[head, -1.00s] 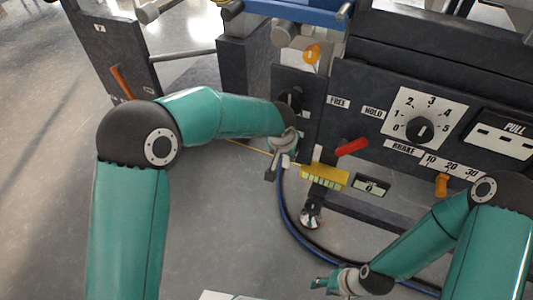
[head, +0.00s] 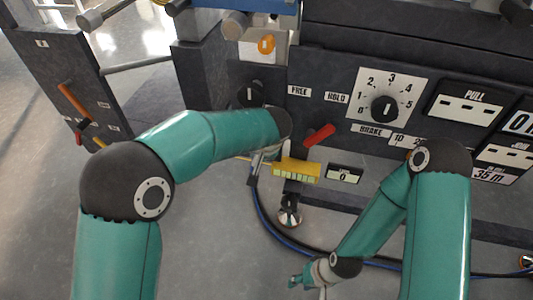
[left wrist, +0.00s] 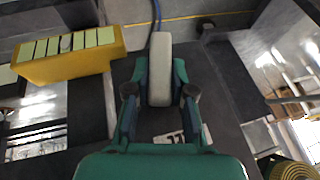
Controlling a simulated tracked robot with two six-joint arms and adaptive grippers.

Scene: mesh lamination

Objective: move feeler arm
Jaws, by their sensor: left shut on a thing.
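My left gripper (head: 264,158) is in front of the lower dark panel, just left of a yellow block with pale keys (head: 297,169). In the left wrist view, its fingers (left wrist: 160,85) are shut on a pale grey upright bar (left wrist: 159,60), apparently the feeler arm. In the head view the bar is mostly hidden by the gripper and wrist. The yellow block (left wrist: 70,64) lies to the left of the bar in the wrist view, apart from it. My right gripper (head: 300,280) is low in the head view, small, away from the panel; its opening is unclear.
A red lever (head: 318,134), a dial (head: 384,108) and a small display (head: 344,173) are on the panel near the left gripper. A blue-black cable (head: 262,212) curves below. An orange lever (head: 73,101) stands on the left post. Floor at lower left is clear.

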